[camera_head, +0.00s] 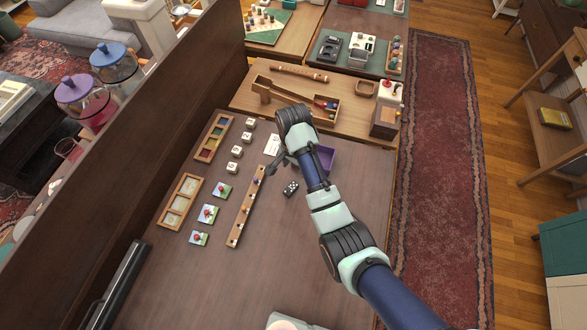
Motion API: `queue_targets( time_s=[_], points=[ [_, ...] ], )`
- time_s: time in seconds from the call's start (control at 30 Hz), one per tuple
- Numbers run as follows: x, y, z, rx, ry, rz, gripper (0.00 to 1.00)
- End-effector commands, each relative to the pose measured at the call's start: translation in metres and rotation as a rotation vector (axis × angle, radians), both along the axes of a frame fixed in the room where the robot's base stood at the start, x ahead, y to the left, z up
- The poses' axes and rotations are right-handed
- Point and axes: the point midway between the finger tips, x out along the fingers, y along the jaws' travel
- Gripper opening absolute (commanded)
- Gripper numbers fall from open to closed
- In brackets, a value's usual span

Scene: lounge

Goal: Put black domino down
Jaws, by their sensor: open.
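The black domino (291,188) with white pips lies flat on the dark brown table (290,255), right of a long narrow wooden rail. My gripper (276,172) is at the end of my arm, just above and left of the domino in the picture. Its dark fingers are small here and look open, with nothing seen between them. The domino looks apart from the fingers. My wrist hides part of the table behind the gripper.
The wooden rail (246,207) with small pegs lies left of the domino. White dice (236,152), picture cards (208,214) and wooden frames (182,201) lie farther left. A purple tray (326,158) is partly behind my arm.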

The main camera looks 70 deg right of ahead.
Motion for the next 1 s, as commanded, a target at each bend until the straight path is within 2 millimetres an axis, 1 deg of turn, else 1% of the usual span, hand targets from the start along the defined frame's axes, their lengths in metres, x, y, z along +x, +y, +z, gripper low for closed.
queue_targets(
  time_s=[0.4, 0.47, 0.53, 0.57, 0.6, 0.63, 0.67, 0.7, 0.73, 0.77, 0.8, 0.87, 0.9, 1.0],
  points=[
    [0.001, 0.001, -0.001, -0.002, -0.002, 0.006, 0.55],
    [0.011, 0.008, 0.002, -0.020, -0.018, 0.052, 0.55],
    [0.039, 0.031, 0.011, -0.084, -0.071, 0.194, 0.55],
    [0.056, 0.047, 0.017, -0.124, -0.104, 0.289, 0.55],
    [0.080, 0.074, 0.030, -0.191, -0.159, 0.436, 0.55],
    [0.098, 0.099, 0.041, -0.249, -0.204, 0.559, 0.55],
    [0.114, 0.126, 0.055, -0.312, -0.253, 0.687, 0.55],
    [0.131, 0.165, 0.074, -0.400, -0.317, 0.858, 0.55],
    [0.140, 0.195, 0.091, -0.467, -0.366, 0.980, 0.55],
    [0.145, 0.224, 0.107, -0.536, -0.414, 1.093, 0.55],
    [0.148, 0.260, 0.130, -0.626, -0.474, 1.232, 0.55],
    [0.144, 0.308, 0.161, -0.752, -0.556, 1.405, 0.55],
    [0.138, 0.335, 0.180, -0.828, -0.604, 1.496, 0.55],
    [0.120, 0.380, 0.215, -0.973, -0.689, 1.647, 0.55]
  ],
)
